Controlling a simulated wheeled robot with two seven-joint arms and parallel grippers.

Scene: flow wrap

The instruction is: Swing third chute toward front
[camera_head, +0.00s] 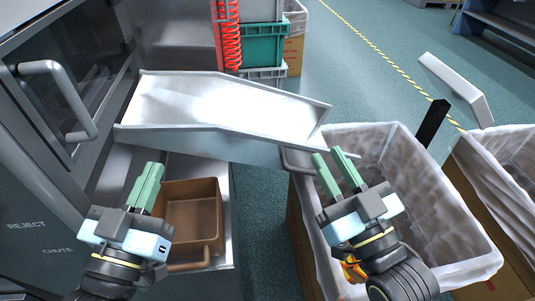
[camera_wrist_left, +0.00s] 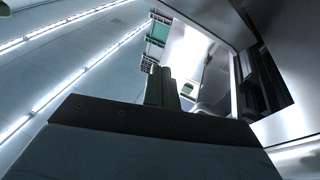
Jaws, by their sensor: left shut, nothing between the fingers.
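The metal chute (camera_head: 225,103) is a shallow, bright tray with raised side walls. It runs from the machine at the left toward the lined bin at the right. A grey bar handle (camera_head: 297,163) shows under its right end. My right gripper (camera_head: 334,158) is open, its green fingers apart beside the handle; I cannot tell whether a finger touches it. My left gripper (camera_head: 150,170) is shut and empty, in front of the chute and over the left edge of the brown tray. Its closed fingers also show in the left wrist view (camera_wrist_left: 162,82).
A brown tray (camera_head: 206,213) lies below the chute on a metal ledge. A lined bin (camera_head: 450,235) stands below my right gripper, with another lined bin (camera_head: 510,160) further right. The machine's door handle (camera_head: 78,95) sticks out at the left. Stacked crates (camera_head: 262,45) stand behind.

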